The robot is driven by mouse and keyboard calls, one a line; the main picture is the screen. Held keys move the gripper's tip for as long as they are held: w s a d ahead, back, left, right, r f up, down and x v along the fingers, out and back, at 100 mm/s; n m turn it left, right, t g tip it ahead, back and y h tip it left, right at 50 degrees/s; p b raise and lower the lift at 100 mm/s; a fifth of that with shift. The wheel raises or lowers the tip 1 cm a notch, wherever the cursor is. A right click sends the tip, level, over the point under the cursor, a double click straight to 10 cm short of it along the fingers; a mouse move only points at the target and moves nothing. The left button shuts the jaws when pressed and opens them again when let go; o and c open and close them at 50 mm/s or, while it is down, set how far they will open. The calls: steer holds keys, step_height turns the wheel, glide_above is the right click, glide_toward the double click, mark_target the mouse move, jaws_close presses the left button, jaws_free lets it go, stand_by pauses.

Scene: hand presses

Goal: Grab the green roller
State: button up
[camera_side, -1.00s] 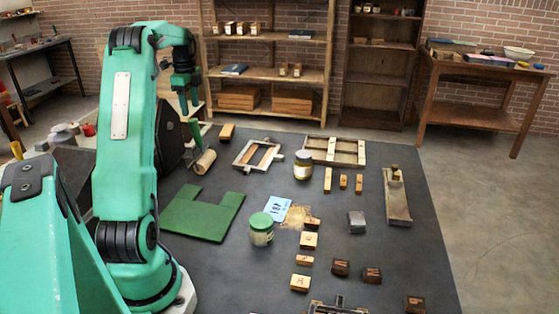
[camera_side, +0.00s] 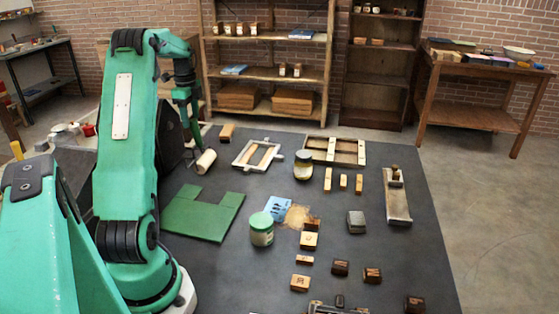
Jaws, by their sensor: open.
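A roller (camera_side: 205,161) lies on the dark table mat, left of centre toward the back. Its cylinder looks pale cream, and I see no clear green on it; any handle is hidden or merges with my arm. My gripper (camera_side: 196,138) points down just above and behind the roller's left end. It is open, with its fingers small and seen nearly edge-on. I cannot tell whether they touch the roller, and nothing is visibly held.
A flat green notched board (camera_side: 190,218) lies in front of the roller. A green-lidded jar (camera_side: 261,232) and several wood blocks stand further right.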

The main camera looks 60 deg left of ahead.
mark_target(191, 120)
steer(key=shift+f, duration=1.95)
steer(key=shift+c, duration=0.4)
steer(key=shift+r, duration=0.1)
jaws_close()
